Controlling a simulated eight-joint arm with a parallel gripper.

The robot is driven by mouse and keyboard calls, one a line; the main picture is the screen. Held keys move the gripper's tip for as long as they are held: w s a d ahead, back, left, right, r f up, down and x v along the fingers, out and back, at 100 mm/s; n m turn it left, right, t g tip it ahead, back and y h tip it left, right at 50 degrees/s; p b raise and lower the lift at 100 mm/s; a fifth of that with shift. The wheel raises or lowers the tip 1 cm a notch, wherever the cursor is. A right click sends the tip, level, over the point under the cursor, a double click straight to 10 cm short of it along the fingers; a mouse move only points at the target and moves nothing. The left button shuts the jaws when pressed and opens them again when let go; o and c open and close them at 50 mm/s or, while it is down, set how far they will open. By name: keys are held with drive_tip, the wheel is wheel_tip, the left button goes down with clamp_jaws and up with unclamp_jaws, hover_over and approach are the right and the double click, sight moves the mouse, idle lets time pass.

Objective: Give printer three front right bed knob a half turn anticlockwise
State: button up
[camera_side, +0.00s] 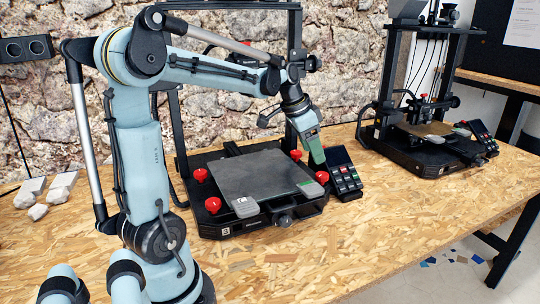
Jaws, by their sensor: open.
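Printer three (262,222), a black 3D printer with a "3" label on its front left corner, stands on the table in the middle. Its grey bed (255,177) has red knobs at its corners. The front right knob (322,177) is partly visible at the bed's right edge, beside the control panel. My gripper (319,165) points down just above this knob and is open. Its fingertips are small here, and I cannot tell whether they touch the knob or stand around it.
The control panel (344,178) stands close to the right of my gripper. Other red knobs show at front left (212,205), back left (200,175) and back right (296,155). A second printer (425,145) stands farther right. The front tabletop is clear (370,235).

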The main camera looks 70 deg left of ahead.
sight(323, 174)
drive_tip(key=shift+x, duration=3.6)
drive_tip(key=shift+s, duration=0.1)
drive_tip(key=c, duration=1.1)
drive_tip(key=shift+o, duration=0.2)
drive_tip(key=shift+n, duration=0.4)
drive_tip(key=n+y, duration=0.1)
drive_tip(key=n, duration=0.2)
drive_tip(key=shift+d+n+y, duration=0.25)
drive_tip(key=shift+n+y, duration=0.05)
drive_tip(key=shift+y, duration=0.1)
drive_tip(key=shift+d+n+g+y, duration=0.15)
drive_tip(key=shift+n+y, duration=0.25)
drive_tip(key=shift+n, duration=0.75)
drive_tip(key=shift+a+n+g+y, duration=0.1)
drive_tip(key=shift+n+g+y, duration=0.25)
drive_tip(key=shift+n, duration=0.8)
drive_tip(key=shift+d, duration=0.1)
